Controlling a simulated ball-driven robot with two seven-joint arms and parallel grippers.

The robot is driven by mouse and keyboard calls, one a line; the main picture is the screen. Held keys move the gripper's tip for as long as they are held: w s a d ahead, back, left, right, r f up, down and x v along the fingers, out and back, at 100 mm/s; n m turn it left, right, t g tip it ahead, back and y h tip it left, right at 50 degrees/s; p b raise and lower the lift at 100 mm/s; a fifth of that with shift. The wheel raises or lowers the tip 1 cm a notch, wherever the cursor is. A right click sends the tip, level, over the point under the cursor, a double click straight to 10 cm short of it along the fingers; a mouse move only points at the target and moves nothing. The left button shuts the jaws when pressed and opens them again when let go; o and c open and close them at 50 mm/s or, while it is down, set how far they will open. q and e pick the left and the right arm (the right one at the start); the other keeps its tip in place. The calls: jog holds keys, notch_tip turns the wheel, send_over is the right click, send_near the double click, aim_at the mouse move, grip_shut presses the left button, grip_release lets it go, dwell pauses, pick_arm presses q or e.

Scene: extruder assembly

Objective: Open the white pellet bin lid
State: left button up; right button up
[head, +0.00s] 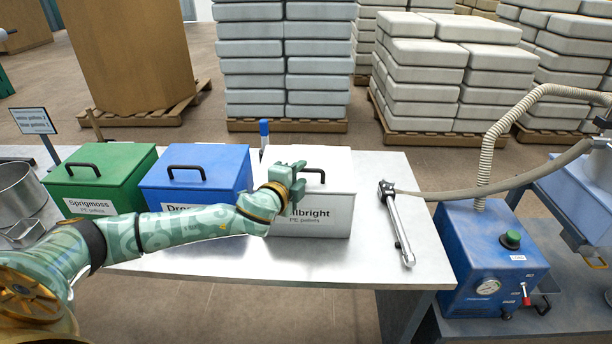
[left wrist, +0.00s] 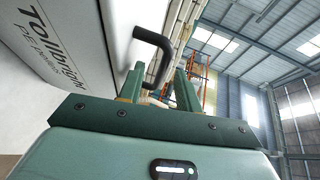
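The white pellet bin (head: 335,215) stands on the table with its lid (head: 335,180) closed. A black handle (head: 322,173) is on the lid. The bin's "Tollbright" label is partly covered by my left gripper in the head view. My left gripper (head: 297,174) is at the left front of the lid, close to the handle. In the left wrist view the gripper's two fingers (left wrist: 160,82) are apart, with nothing held between them. The black handle (left wrist: 155,45) shows just beyond the fingertips; I cannot tell whether they touch. My right gripper is not in view.
The blue bin (head: 200,178) and green bin (head: 98,175) stand left of the white one. A hose wand (head: 397,222) lies on the table to the right. A blue pump unit (head: 488,262) stands beyond the table's right edge. The table between bin and wand is clear.

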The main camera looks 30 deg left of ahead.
aim_at(303, 172)
pick_arm(q)
jog(key=shift+b+x, duration=0.35)
jog(key=shift+x, duration=1.25)
jog(key=shift+r, duration=0.1)
grip_shut()
